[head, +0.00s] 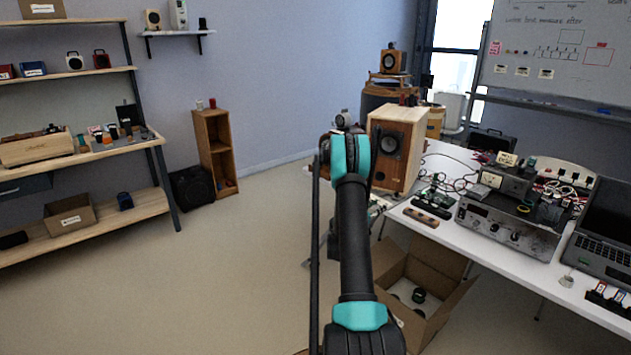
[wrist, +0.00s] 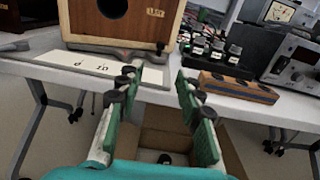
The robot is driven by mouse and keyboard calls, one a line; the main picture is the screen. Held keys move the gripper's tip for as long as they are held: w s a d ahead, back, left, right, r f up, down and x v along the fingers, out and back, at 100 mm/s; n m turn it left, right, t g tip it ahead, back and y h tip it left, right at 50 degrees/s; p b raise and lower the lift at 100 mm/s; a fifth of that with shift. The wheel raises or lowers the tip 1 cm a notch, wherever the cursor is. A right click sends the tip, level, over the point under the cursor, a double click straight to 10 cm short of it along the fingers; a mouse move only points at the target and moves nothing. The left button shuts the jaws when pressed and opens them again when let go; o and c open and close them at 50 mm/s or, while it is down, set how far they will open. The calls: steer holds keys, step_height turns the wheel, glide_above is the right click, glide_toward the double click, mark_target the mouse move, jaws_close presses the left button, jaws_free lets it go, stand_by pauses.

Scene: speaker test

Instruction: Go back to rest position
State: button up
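My arm (head: 353,220) reaches forward from the bottom of the head view toward the near left end of the white table, and it hides most of my gripper there. In the wrist view my gripper (wrist: 157,88) is open, its two green-padded fingers spread with nothing between them. It points at the table's front edge. The wooden speaker (head: 396,150) stands upright on the table; in the wrist view its lower front (wrist: 115,18) is ahead of the left finger, apart from it.
A labelled board (wrist: 90,66) lies before the speaker. An open cardboard box (head: 455,292) stands on the floor under the table edge. A metal amplifier (head: 508,228) and a laptop (head: 603,235) occupy the table's right. Shelves (head: 85,160) stand at left; the floor between is clear.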

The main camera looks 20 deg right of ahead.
steer(key=s+a+r+m+g+y, duration=0.1)
steer(key=s+a+r+m+y, duration=0.2)
steer(key=s+a+r+m, duration=0.4)
steer(key=s+a+r+m+g+y, duration=0.15)
steer(key=s+a+m+y, duration=0.3)
steer(key=a, duration=0.45)
steer(key=s+a+f+m+y, duration=0.3)
steer(key=s+a+m+y, duration=0.6)
steer(key=s+a, duration=1.7)
steer(key=shift+s+f+m+g, duration=0.2)
steer(key=shift+s+m+g, duration=0.15)
steer(key=shift+s+m, duration=0.8)
